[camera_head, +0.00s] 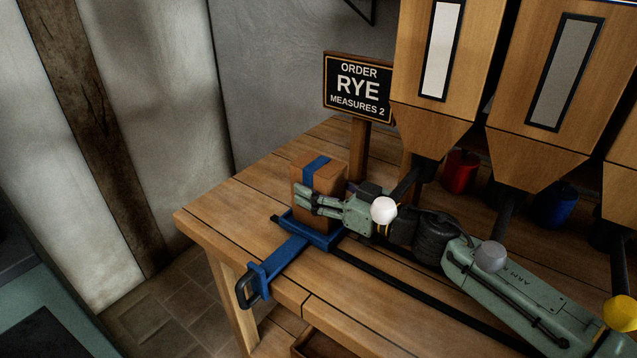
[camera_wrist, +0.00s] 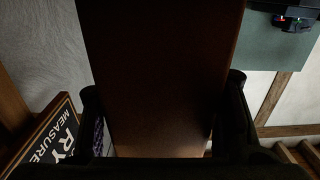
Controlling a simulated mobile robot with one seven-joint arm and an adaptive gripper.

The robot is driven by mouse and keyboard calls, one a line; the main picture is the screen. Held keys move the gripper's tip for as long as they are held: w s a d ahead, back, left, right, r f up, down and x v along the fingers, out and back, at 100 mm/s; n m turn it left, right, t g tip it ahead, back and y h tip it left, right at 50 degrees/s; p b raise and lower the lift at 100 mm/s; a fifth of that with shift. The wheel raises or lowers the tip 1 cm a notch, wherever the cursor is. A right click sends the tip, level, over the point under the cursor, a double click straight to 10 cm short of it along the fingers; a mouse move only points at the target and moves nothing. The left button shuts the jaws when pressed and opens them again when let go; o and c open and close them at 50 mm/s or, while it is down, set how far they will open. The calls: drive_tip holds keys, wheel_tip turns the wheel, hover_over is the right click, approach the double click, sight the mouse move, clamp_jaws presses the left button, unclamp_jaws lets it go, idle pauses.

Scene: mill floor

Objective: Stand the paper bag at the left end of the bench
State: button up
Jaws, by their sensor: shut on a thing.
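The paper bag (camera_head: 307,219) is a brown upright block with a blue band over its top, near the left end of the wooden bench (camera_head: 222,208). In the wrist view the bag (camera_wrist: 165,80) fills the middle, with a dark finger on each side. The bag's foot is partly hidden behind a blue bracket, so I cannot tell whether it rests on the bench or is slightly above it.
The blue bracket (camera_head: 285,250) with a dark handle sits at the bench's front edge, right against the bag in view. A sign (camera_head: 358,88) reading "ORDER RYE MEASURES 2" stands behind. Wooden hoppers (camera_head: 432,60) hang at right. Bench left of the bag is clear.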

drive_tip(key=shift+f, duration=0.1)
drive_tip(key=o, duration=1.5)
drive_tip(key=shift+f, duration=0.1)
